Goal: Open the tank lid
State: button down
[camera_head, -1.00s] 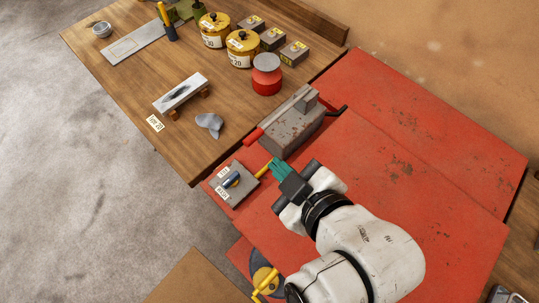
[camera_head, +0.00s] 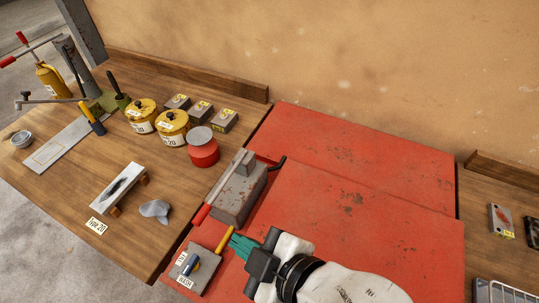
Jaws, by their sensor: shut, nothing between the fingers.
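The red, rust-worn panels of what looks like the tank fill the middle. A rear panel (camera_head: 365,145) and a front panel (camera_head: 370,205) meet at a seam, and both lie flat. I cannot tell for sure which is the lid. A grey rusty block (camera_head: 238,196) with a red-ended lever (camera_head: 201,216) sits at their left edge. My gripper (camera_head: 236,243), with teal fingers, is shut and empty. It is just right of a yellow handle (camera_head: 226,237); I cannot tell if they touch.
The wooden bench (camera_head: 60,185) at left holds a red tin (camera_head: 203,150), yellow pots (camera_head: 172,127), small grey boxes (camera_head: 224,120) and a grey rag (camera_head: 155,210). Another wooden surface (camera_head: 500,180) is at right. A tan wall (camera_head: 330,50) stands behind.

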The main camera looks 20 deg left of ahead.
aim_at(353, 226)
jog(key=k, duration=1)
